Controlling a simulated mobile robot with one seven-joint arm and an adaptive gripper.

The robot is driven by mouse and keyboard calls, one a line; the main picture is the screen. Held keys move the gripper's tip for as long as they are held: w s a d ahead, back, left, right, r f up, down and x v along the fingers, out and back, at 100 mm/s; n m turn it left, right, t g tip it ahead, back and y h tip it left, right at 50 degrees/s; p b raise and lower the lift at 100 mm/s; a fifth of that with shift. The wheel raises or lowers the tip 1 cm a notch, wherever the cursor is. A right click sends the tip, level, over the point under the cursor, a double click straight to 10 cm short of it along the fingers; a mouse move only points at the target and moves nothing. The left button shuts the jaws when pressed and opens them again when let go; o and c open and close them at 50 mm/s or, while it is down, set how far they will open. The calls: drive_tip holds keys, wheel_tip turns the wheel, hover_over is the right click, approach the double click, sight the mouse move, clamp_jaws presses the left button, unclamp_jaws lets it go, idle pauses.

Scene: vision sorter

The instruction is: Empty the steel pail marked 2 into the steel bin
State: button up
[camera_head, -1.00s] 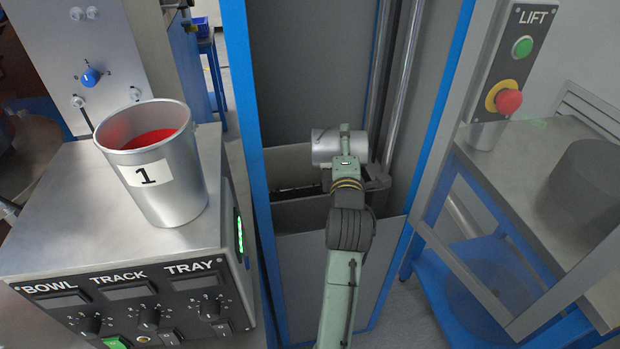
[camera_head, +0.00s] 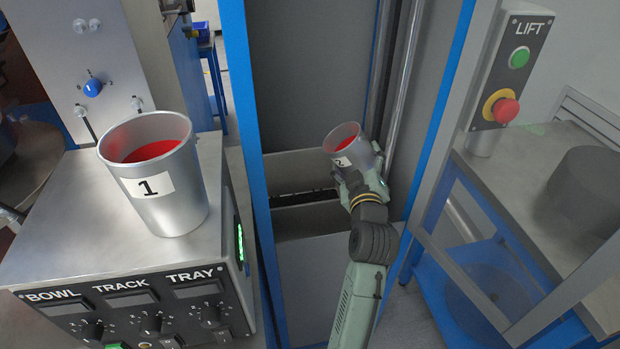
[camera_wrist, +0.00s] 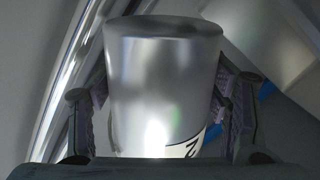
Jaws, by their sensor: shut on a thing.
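The steel pail marked 2 (camera_head: 358,156) is held in my gripper (camera_head: 359,174) at the right side of the tall blue-framed lift. It is tilted, with its mouth up and to the left, and red shows inside. How much it holds I cannot tell. In the wrist view the pail's shiny wall (camera_wrist: 160,80) fills the middle, between the two fingers of my gripper (camera_wrist: 157,108), with part of its label at the lower right. The steel bin (camera_head: 305,222) appears to be the open box in the lift, below and left of the pail. Its inside is mostly dark.
A steel pail marked 1 (camera_head: 160,205), red inside, stands upright on the control box (camera_head: 50,245) at left. The lift's blue posts (camera_head: 243,130) flank the bin. A LIFT button panel (camera_head: 511,70) and a bench with a dark grey cylinder (camera_head: 585,185) are at right.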

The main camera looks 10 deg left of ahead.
sight(371, 165)
drive_tip(key=d+m, duration=0.1)
drive_tip(key=r+m, duration=0.1)
drive_tip(key=shift+d+m+p, duration=0.4)
drive_tip(key=shift+d+f+m+b, duration=0.25)
drive_tip(key=shift+f+m+b, duration=0.15)
drive_tip(key=shift+f+m, duration=0.3)
drive_tip(key=m, duration=0.1)
drive_tip(key=f+m, duration=0.1)
drive_tip(key=shift+d+m, duration=0.4)
